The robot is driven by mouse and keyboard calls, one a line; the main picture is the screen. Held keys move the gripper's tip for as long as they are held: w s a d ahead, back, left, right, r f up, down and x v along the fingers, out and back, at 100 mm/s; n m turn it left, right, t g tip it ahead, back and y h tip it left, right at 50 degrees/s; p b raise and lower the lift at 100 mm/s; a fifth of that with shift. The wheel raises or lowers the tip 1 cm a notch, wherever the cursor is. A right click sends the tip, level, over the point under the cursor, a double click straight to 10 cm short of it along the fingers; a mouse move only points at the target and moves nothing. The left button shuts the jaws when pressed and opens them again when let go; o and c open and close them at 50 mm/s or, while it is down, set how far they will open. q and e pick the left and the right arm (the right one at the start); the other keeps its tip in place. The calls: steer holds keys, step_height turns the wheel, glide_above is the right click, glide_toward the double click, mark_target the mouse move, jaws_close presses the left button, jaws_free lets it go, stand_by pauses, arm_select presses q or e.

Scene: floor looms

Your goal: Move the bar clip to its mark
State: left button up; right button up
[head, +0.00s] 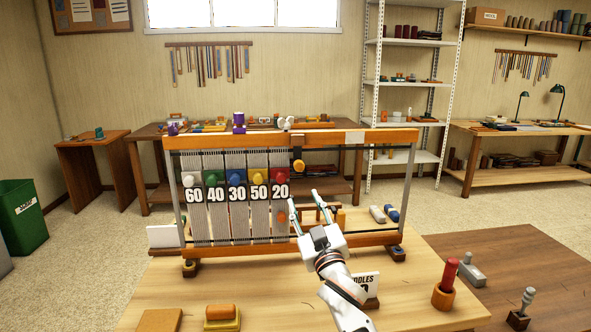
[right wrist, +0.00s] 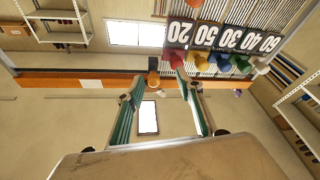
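What looks like the bar clip (head: 298,152) is a dark piece with an orange knob, hanging on the front of the loom's wooden top bar (head: 330,139), right of the 20 tag. A pale patch (head: 355,137), apparently the mark, lies farther right on the bar. My right gripper (head: 303,199) is open and empty, below and in front of the clip, fingers pointing up. In the right wrist view the orange knob (right wrist: 153,80) appears between the fingertips (right wrist: 158,76), with no clear contact. The pale patch (right wrist: 93,84) shows left of it there. My left gripper is out of view.
Numbered tags with coloured knobs (head: 236,179) hang on the loom's left half. A purple piece (head: 239,121) sits on the top bar. A small sign (head: 366,287) and a cup with a red-handled tool (head: 444,295) stand on the table. The loom's right half is mostly open.

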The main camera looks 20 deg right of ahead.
mark_target(300, 168)
steer(key=shift+t+h, duration=0.3)
steer(key=shift+t, duration=0.1)
steer(key=w+r, duration=0.2)
steer(key=w, duration=0.1)
steer(key=w+d+r, duration=0.1)
steer(key=w+r, duration=0.1)
steer(key=r, duration=0.1)
steer(key=w+r+b, duration=0.1)
steer(key=w+r, duration=0.1)
steer(key=w, duration=0.1)
steer(key=shift+w+d+r, duration=0.3)
steer(key=shift+w+d, duration=0.05)
jaws_close()
